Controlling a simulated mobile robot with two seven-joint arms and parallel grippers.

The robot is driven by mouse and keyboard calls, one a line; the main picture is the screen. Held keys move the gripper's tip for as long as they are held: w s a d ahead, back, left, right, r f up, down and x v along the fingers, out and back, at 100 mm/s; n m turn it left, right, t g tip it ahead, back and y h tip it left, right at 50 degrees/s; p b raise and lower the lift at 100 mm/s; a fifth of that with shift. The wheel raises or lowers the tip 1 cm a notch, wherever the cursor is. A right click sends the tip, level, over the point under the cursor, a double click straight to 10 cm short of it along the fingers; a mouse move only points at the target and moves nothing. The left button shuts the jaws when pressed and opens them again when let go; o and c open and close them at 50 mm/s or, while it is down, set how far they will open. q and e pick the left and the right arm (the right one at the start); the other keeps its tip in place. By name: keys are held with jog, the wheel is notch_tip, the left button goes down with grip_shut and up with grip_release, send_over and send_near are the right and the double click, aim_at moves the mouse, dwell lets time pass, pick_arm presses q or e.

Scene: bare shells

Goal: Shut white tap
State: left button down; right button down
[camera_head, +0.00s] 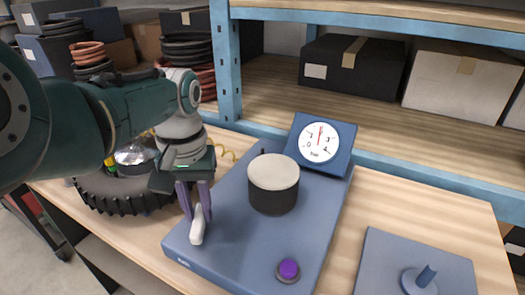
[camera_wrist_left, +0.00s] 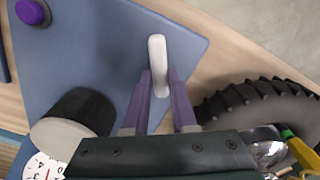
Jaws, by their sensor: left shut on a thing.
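The white tap handle (camera_head: 198,228) stands on the front left of a blue-grey board, and in the left wrist view the white tap (camera_wrist_left: 158,65) points away from the fingers. My left gripper (camera_head: 195,205) comes down from above with its purple fingers around the handle; in the left wrist view the left gripper (camera_wrist_left: 160,88) is shut on the handle's near end. The tap's base is hidden. My right gripper is not in view.
The board (camera_head: 225,255) also bears a black cylinder with a cream top (camera_head: 274,184), a purple button (camera_head: 288,270) and a dial gauge (camera_head: 319,142). A black tyre (camera_head: 120,195) lies left of it. A plate with a peg (camera_head: 420,275) lies right. Shelves with boxes stand behind.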

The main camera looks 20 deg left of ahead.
aim_at(201, 214)
pick_arm(q)
jog(key=m, duration=0.5)
jog(key=shift+d+m+p, duration=0.2)
jog(key=shift+m+p, duration=0.1)
jog(key=shift+p, duration=0.05)
dwell(0.5)
jog(key=c, duration=0.7)
grip_release()
notch_tip(201, 214, up, 8)
jog(key=p, duration=0.5)
jog(key=shift+w+r, duration=0.1)
jog(key=shift+r, duration=0.9)
